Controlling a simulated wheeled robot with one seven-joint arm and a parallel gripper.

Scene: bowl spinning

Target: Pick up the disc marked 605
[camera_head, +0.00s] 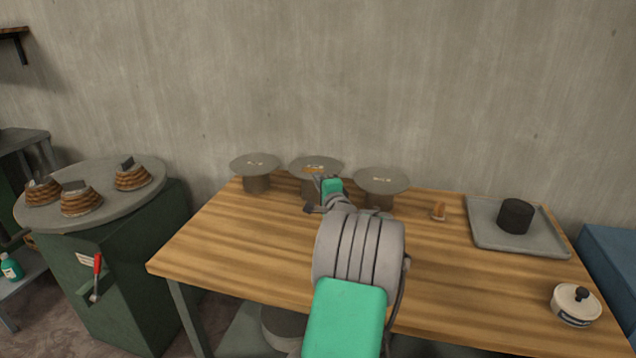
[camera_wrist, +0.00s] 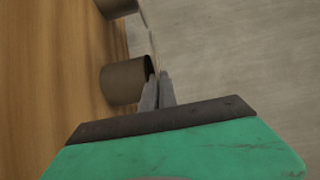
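Three thin grey discs rest on short cylindrical stands along the back of the table: a left disc (camera_head: 255,161), a middle disc (camera_head: 300,163) and a right disc (camera_head: 382,180). Each has a small mark on top, too small to read, so I cannot tell which is 605. My gripper (camera_head: 318,179) is at the front edge of the middle disc. In the wrist view the fingers (camera_wrist: 157,78) lie close together beside a stand (camera_wrist: 122,83), at the thin edge of its disc. Whether that edge is between the fingertips is unclear.
A grey tray (camera_head: 485,237) with a black cylinder (camera_head: 515,216) is at the right. A small orange-brown piece (camera_head: 439,211) and a lidded white pot (camera_head: 575,304) also stand on the wooden table (camera_head: 230,255). A round top (camera_head: 105,208) with ringed brown stacks is left.

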